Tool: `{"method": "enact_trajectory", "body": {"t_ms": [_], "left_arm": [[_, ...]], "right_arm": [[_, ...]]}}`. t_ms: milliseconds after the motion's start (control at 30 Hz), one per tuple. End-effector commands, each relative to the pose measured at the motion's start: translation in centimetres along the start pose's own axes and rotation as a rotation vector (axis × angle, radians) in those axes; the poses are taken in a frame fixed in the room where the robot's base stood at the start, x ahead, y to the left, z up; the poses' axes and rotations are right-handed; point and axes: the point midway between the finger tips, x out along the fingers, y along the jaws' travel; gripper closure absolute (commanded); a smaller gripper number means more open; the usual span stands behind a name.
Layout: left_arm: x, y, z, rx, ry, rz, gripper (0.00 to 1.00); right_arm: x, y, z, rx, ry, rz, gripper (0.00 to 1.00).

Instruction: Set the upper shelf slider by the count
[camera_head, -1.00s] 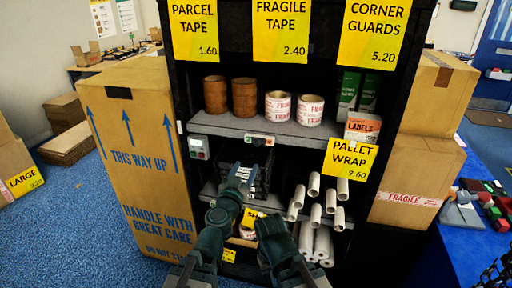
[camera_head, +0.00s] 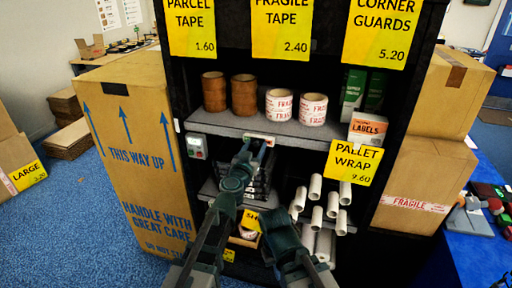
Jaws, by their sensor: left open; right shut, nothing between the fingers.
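The slider strip (camera_head: 261,138) is on the front edge of the upper shelf (camera_head: 225,125), a pale plate partly hidden by my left gripper. On that shelf stand two brown tape rolls (camera_head: 214,92) and two white rolls with red FRAGILE print (camera_head: 279,104). My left gripper (camera_head: 256,148) is open, with its fingertips at or just below the strip; I cannot tell whether they touch it. My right gripper (camera_head: 277,214) is shut and empty, lower down before the bottom shelf.
A small grey box with a green display (camera_head: 195,147) hangs at the shelf's left end. A LABELS box (camera_head: 367,128) and green cartons (camera_head: 352,90) stand at right. White tubes (camera_head: 316,187) stick out below. A tall carton (camera_head: 130,150) flanks the left side.

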Motion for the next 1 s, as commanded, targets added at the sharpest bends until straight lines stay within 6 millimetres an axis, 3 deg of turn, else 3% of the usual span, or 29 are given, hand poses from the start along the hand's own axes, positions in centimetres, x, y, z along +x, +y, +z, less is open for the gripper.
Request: {"method": "enact_trajectory", "body": {"t_ms": [167, 467, 1000], "left_arm": [[-0.06, -0.01, 0.00, 0.000, 0.000, 0.000, 0.46], [-0.07, 0.00, 0.00, 0.000, 0.000, 0.000, 1.00], [-0.08, 0.00, 0.00, 0.000, 0.000, 0.000, 1.00]], "right_arm": [[0.00, 0.00, 0.00, 0.000, 0.000, 0.000, 1.00], [0.00, 0.00, 0.00, 0.000, 0.000, 0.000, 1.00], [0.00, 0.00, 0.00, 0.000, 0.000, 0.000, 1.00]]}}
